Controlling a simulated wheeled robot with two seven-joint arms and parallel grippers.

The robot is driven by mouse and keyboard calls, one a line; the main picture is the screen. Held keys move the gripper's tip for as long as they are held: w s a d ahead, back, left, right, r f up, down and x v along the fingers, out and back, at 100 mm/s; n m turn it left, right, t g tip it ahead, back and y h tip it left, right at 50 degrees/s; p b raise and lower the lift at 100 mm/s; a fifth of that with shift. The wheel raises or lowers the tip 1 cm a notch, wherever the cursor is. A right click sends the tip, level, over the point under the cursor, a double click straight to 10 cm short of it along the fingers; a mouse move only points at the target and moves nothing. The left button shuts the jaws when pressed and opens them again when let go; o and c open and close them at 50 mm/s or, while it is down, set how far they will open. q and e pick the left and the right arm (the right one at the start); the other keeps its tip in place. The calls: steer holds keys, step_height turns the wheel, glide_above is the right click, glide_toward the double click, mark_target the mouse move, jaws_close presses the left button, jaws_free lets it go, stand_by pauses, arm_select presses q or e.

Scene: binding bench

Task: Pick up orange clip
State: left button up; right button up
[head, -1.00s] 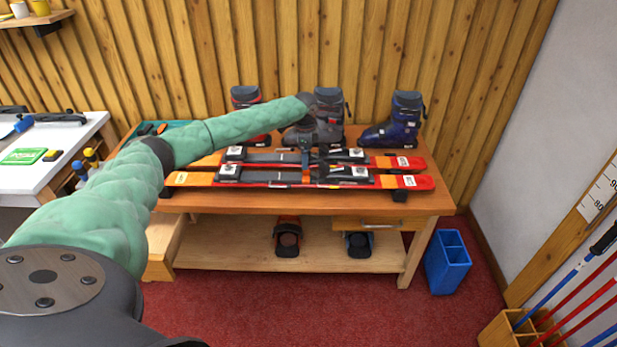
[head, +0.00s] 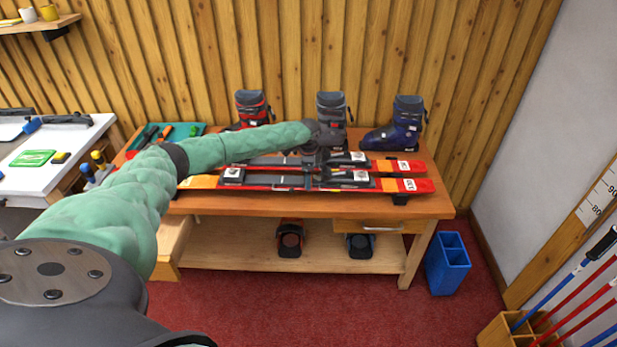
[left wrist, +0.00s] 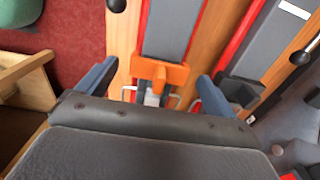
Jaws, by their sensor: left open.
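The orange clip (left wrist: 168,74) shows in the left wrist view, lying across a grey plate on a red-edged ski (left wrist: 142,35). My left gripper (left wrist: 155,76) is open, with one blue-grey finger on each side of the clip and a gap between each finger and it. Part of the clip's near side is hidden by my gripper body. In the head view my left gripper (head: 320,170) is low over the middle of the front ski (head: 280,188), and I cannot make out the clip there. My right gripper is not in view.
Three ski boots stand along the back of the wooden bench (head: 300,206): red-black (head: 253,108), grey (head: 331,105) and blue (head: 398,130). A green tray with tools (head: 180,133) sits at the back left. A blue bin (head: 446,265) stands on the floor.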

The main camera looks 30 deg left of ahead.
arm_select(q)
steer(key=shift+f, duration=0.1)
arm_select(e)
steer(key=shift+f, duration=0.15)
arm_select(q)
steer(key=c, duration=1.1)
